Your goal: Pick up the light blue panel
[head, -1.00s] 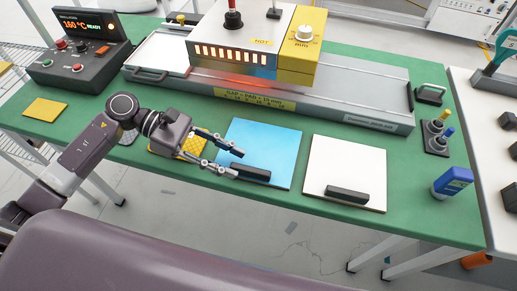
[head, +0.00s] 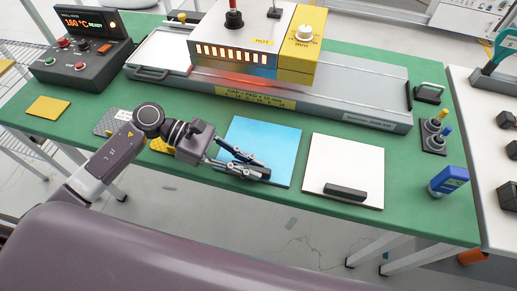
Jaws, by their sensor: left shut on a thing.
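The light blue panel (head: 266,142) lies flat on the green table, left of the white panel (head: 345,165). A black bar handle (head: 262,176) sits near its front edge, partly hidden by my gripper. My left gripper (head: 265,175) reaches in from the left over the panel's front left part and is shut on this handle. The panel still appears to rest on the table. My right gripper is not in view.
The heater machine (head: 250,45) with its long grey base stands behind the panels. A control box (head: 80,60) is at the back left. A blue handheld device (head: 448,180) stands at the right. A yellow pad (head: 48,107) lies at the left on the green table (head: 300,213).

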